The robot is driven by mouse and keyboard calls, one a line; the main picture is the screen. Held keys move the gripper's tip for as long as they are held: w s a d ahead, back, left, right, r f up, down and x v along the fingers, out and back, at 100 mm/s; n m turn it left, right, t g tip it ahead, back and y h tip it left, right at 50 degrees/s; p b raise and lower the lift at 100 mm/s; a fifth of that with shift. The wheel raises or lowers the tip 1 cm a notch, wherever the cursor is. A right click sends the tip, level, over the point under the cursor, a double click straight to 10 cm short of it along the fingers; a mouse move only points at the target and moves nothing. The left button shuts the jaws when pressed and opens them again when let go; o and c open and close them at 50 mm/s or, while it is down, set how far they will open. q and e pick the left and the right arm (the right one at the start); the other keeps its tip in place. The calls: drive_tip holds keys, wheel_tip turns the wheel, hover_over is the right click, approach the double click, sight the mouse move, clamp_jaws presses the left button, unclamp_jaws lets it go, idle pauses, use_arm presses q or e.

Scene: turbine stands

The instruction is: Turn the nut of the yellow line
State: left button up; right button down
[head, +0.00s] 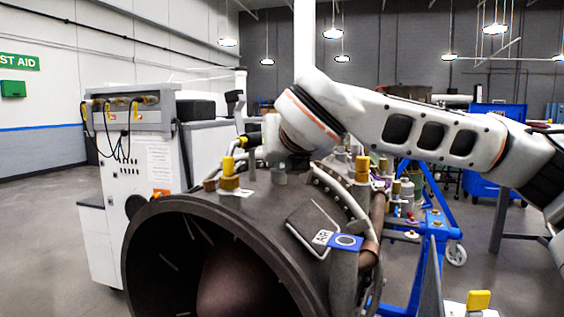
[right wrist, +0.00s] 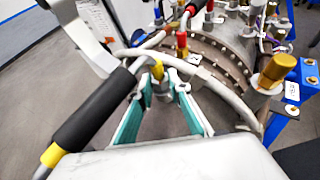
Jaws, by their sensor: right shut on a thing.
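The yellow line's fitting (right wrist: 156,68) stands between the fingers of my right gripper (right wrist: 163,98) in the right wrist view. Its metal nut (right wrist: 162,86) is held between the green-padded fingertips. The right gripper is shut on this nut, above the turbine casing. In the head view, my right arm reaches in from the right and its wrist hides most of the gripper. A yellow end of a line (head: 243,141) shows just left of the wrist. My left gripper is in neither view.
The dark turbine casing (head: 180,208) fills the lower middle. Yellow-capped brass fittings (head: 229,176) stand on it, one (head: 362,170) right of my wrist. A thick black sleeve (right wrist: 95,120) and a pale hose (right wrist: 225,92) pass close to the fingers. A white cabinet (head: 135,180) stands left.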

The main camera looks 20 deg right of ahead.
drive_tip(key=shift+a+f+m+h, duration=0.15)
drive_tip(key=shift+m+h, duration=0.25)
drive_tip(key=shift+h, duration=0.1)
drive_tip(key=c, duration=2.1)
unclamp_jaws()
drive_tip(key=shift+c, duration=0.2)
drive_tip(key=v, duration=1.2)
drive_tip(key=shift+a, duration=0.1)
